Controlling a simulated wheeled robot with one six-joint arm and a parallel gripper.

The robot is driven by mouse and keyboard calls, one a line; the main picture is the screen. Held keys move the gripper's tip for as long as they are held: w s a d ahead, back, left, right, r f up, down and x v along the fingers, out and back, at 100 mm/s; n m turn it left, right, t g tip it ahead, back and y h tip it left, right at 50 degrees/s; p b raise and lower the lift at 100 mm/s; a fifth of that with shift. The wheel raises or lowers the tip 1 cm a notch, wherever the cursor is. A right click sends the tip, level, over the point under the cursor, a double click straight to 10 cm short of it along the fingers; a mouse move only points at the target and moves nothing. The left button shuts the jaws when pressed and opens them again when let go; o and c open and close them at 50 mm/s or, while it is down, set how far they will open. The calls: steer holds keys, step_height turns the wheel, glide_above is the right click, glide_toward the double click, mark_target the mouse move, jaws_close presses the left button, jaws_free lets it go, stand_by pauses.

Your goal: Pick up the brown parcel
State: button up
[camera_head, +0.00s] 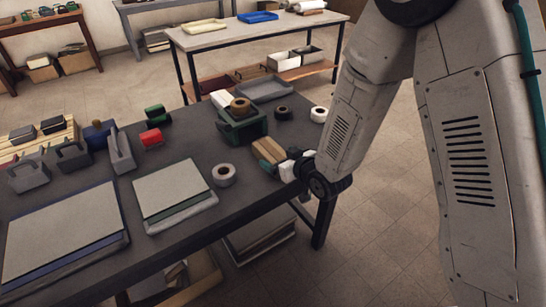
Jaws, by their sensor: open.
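A small brown block with a lighter band (267,150), which looks like the brown parcel, lies on the dark worktable near its right edge. My gripper (287,163) is at the table's right edge, just right of the brown block, with its front end towards it. My gripper looks empty. From this angle I cannot tell whether the fingers touch the block or reach around it. My wrist and arm come in from the right and hide part of the table edge.
A green tape dispenser (242,127) with a brown roll stands behind the block. A white tape roll (224,175) lies to its left, near grey boards (172,188). Black (282,113) and white (318,114) rolls lie behind. The front right tabletop is clear.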

steer(key=shift+x, duration=1.15)
steer(key=c, duration=1.3)
steer(key=shift+r, duration=0.2)
